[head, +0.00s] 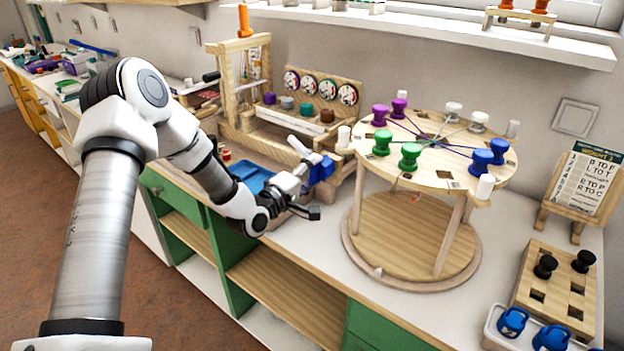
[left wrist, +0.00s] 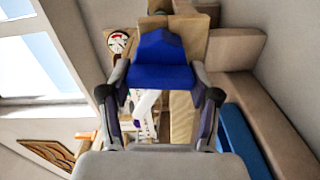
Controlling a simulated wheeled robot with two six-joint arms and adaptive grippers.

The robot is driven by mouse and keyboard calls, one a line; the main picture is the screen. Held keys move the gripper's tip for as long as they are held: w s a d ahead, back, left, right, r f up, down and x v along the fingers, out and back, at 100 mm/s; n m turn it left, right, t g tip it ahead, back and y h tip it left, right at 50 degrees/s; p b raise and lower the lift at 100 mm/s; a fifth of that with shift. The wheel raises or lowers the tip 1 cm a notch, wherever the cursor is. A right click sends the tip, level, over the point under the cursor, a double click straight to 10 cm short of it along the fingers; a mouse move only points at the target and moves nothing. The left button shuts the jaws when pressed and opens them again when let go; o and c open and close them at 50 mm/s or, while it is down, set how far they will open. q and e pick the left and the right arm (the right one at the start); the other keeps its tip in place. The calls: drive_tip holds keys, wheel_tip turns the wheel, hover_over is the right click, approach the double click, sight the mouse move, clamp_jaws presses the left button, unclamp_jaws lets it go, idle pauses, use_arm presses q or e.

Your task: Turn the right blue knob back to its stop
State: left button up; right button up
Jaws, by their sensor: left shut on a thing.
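My left gripper (head: 313,182) is at the front of the wooden stand with the dials. It is shut on a blue knob (head: 321,169). In the left wrist view the blue knob (left wrist: 162,72) sits between the two fingers, in front of a wooden block. The gripper hides part of the knob in the head view, and I cannot tell how far it is turned. No other blue knob shows clearly on this stand. My right gripper is not in view.
A round wooden table (head: 413,247) with coloured spools on its top stands close to the right of the gripper. A blue tray (head: 250,176) lies to the left of it. A wooden block with black pegs (head: 545,266) stands at the right.

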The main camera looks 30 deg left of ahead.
use_arm(q)
drive_tip(key=shift+f+n+b, duration=0.15)
drive_tip(key=shift+n+b, duration=0.2)
drive_tip(key=shift+n, duration=0.25)
drive_tip(key=o, duration=1.2)
drive_tip(key=shift+c, duration=0.2)
drive_tip(key=s, duration=1.2)
drive_tip(key=shift+a, duration=0.45)
